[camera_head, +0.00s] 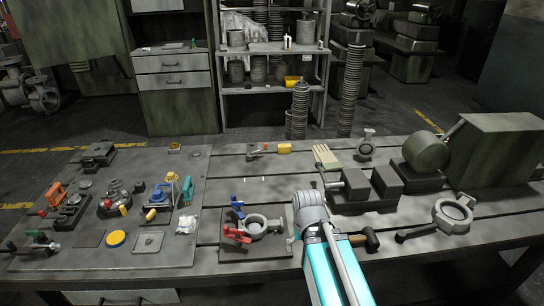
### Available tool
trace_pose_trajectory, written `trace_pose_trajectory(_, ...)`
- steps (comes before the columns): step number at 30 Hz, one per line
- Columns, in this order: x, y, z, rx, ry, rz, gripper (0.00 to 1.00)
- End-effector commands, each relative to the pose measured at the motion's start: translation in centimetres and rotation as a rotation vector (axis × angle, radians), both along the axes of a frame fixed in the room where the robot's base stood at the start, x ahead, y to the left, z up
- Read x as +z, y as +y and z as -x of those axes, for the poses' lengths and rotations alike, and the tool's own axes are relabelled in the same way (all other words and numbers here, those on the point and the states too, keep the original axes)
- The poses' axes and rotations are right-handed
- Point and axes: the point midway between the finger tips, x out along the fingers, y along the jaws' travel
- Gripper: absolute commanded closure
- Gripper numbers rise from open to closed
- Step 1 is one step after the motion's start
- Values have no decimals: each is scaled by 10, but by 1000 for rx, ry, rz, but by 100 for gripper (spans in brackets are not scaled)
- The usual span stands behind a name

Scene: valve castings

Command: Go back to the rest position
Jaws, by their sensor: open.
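My arm, with a cyan upper part (338,268) and a rounded grey joint (311,208), reaches in from the bottom edge over the front middle of the workbench (215,222). I cannot make out my gripper or its fingertips in this view. The joint sits just right of a valve casting (258,226) with blue and red clamps on a dark plate. It also hides part of the bench behind it.
A vise (368,200), hammer (371,239), grinder (427,152) and another valve casting (453,212) stand to the right. A cream brush-like thing (325,157) lies behind my arm. A grey board (70,255) with several parts covers the left. The bench's back middle has free room.

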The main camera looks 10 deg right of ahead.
Motion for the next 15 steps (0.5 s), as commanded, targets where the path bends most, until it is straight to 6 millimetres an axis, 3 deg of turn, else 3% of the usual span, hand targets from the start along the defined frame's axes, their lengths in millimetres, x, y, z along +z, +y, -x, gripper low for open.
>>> trace_pose_trajectory(15, 77, 0, 0, 0, 0, 1, 0)
